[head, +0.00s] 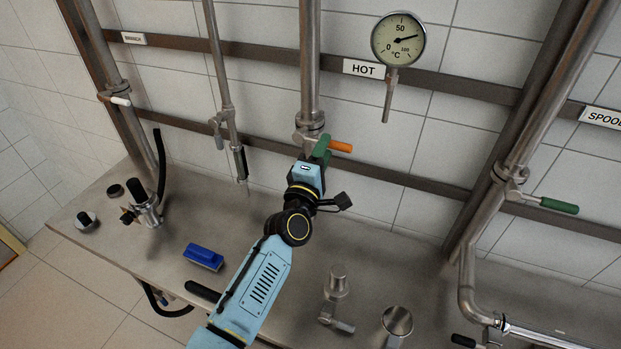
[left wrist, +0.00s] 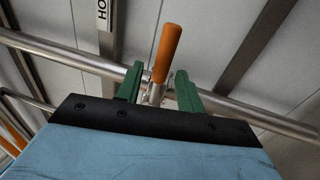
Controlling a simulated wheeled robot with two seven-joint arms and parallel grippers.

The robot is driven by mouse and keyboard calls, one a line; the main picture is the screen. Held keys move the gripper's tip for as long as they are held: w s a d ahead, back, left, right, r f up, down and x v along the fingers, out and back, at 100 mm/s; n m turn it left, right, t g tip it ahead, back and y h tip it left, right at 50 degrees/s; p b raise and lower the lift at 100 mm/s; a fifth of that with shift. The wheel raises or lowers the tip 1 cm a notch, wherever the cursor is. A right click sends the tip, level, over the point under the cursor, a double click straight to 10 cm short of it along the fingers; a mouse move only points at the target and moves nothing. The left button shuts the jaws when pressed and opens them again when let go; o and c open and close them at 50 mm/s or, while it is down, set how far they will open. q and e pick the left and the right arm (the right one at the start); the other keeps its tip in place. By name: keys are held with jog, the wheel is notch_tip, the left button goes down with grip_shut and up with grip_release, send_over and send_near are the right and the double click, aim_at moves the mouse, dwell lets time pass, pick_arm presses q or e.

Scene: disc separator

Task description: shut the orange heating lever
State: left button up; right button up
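The orange heating lever (head: 341,147) sticks out to the right from a valve (head: 311,124) on the vertical pipe left of the HOT label. My left gripper (head: 322,147), with green fingers, is at the lever, its near finger hiding part of it. In the left wrist view, the orange lever (left wrist: 167,52) shows between the two spread green fingers (left wrist: 159,70), with gaps on both sides. Its orange end reaches past the fingertips. The left gripper is open. My right gripper is not in view.
A round temperature gauge (head: 398,39) hangs on the wall beside the HOT label (head: 364,69). A green-handled valve (head: 558,205) is on the right pipe. A blue brush (head: 203,257), metal cups (head: 397,321) and a black-topped fitting (head: 143,203) are on the steel counter (head: 115,235).

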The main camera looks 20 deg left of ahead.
pick_arm(q)
jog(key=b+v, duration=0.1)
jog(key=v, duration=0.9)
jog(key=shift+s, duration=0.2)
jog(key=shift+f, duration=0.1)
